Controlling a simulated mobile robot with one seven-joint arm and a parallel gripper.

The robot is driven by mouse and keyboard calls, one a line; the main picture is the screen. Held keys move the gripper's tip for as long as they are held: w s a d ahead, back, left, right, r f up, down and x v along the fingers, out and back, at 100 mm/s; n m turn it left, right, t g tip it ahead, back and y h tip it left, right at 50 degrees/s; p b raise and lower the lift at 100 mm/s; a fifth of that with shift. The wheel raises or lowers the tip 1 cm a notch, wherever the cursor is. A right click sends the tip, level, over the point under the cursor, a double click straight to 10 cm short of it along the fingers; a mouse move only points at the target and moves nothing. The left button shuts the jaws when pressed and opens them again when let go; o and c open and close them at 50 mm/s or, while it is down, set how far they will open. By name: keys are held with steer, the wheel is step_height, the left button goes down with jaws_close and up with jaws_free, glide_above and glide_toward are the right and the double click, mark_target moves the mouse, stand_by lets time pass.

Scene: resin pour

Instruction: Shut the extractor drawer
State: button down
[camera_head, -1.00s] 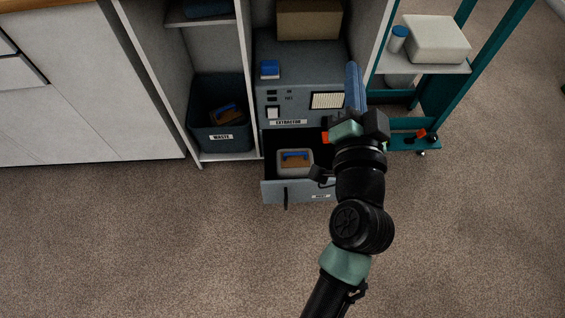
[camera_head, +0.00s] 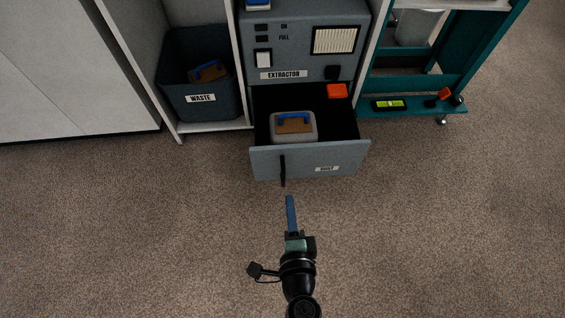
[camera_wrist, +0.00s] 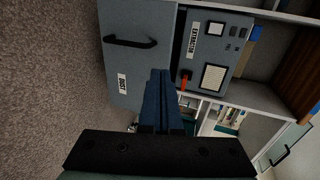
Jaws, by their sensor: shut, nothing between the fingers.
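The extractor (camera_head: 305,55) is a grey cabinet in a bay between white panels. Its drawer (camera_head: 345,157), labelled DUST, stands open toward me, with a black vertical handle (camera_head: 283,171) on the left of its front. A clear box (camera_head: 279,132) with a blue-handled brown object sits inside the drawer. My gripper (camera_head: 290,198) has its blue fingers shut and empty, in front of the drawer face and apart from it in the head view. In the wrist view, the fingers (camera_wrist: 160,98) point toward the turned drawer front (camera_wrist: 137,65) and its handle (camera_wrist: 130,43).
A dark waste bin (camera_head: 188,105) stands in the bay to the left. A teal rack (camera_head: 425,107) with a level (camera_head: 389,104) on its low shelf stands at the right. An orange item (camera_head: 337,91) shows at the drawer's back right. The carpet in front is clear.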

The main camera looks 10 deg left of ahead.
steer(key=b, duration=0.2)
glide_toward(284, 151)
steer(key=x, duration=0.5)
steer(key=shift+w+f, duration=0.1)
steer(key=shift+f, duration=0.1)
steer(key=shift+w+a, duration=0.2)
steer(key=shift+w, duration=0.35)
steer(key=shift+w, duration=0.1)
